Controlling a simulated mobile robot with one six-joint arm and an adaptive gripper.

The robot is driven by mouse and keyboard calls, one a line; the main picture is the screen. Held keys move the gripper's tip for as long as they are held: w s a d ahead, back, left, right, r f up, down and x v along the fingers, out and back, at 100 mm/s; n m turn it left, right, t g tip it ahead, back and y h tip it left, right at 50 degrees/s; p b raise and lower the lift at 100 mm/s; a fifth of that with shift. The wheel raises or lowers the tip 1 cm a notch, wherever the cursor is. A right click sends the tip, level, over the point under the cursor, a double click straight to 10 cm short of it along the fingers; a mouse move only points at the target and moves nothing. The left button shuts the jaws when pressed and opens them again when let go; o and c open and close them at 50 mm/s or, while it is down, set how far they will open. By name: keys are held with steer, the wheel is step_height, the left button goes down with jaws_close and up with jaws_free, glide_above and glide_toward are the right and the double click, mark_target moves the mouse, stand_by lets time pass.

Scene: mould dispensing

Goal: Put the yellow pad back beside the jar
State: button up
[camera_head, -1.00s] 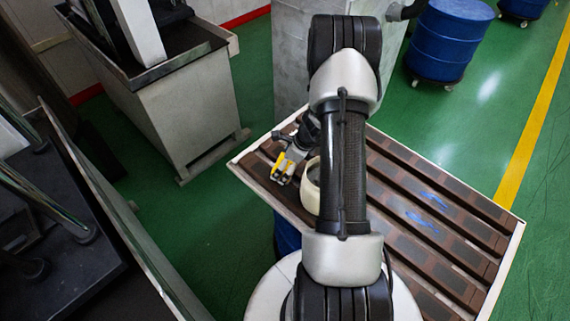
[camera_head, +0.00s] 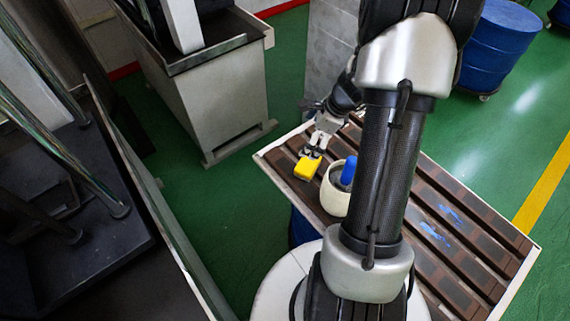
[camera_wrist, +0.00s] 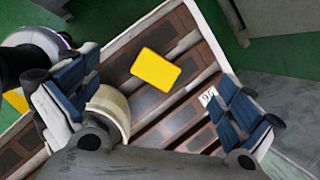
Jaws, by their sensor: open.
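The yellow pad (camera_head: 307,168) lies on the slatted brown table (camera_head: 274,160), near its left edge and just left of the cream jar (camera_head: 333,198). It also shows in the wrist view (camera_wrist: 156,69), lying flat, with clear space around it. The jar is partly hidden behind my arm in the head view and behind a finger in the wrist view (camera_wrist: 108,104). A blue piece (camera_head: 349,170) stands up in the jar. My gripper (camera_head: 313,152) is above the pad.
The table's pale raised rim (camera_head: 282,186) runs close to the pad. A small white label (camera_wrist: 208,96) shows near the right finger. A grey cabinet (camera_head: 212,105) stands at the back left, and a blue drum (camera_head: 500,45) stands at the back right.

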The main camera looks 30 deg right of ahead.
steer(key=s+a+r+n, duration=0.3)
steer(key=a+r+n, duration=1)
steer(key=a+r, duration=0.35)
steer(key=s+a+r+n+h, duration=0.1)
steer(key=s+a+r+n, duration=0.2)
steer(key=s+n, duration=0.3)
steer(key=s+a+r+n+h, duration=0.1)
steer(key=s+a+r+n, duration=0.2)
steer(key=s+a+n, duration=0.2)
steer(key=s+n, duration=0.2)
steer(key=s, duration=0.2)
steer(key=shift+r+n+t, duration=0.15)
steer(key=shift+n+t, duration=0.15)
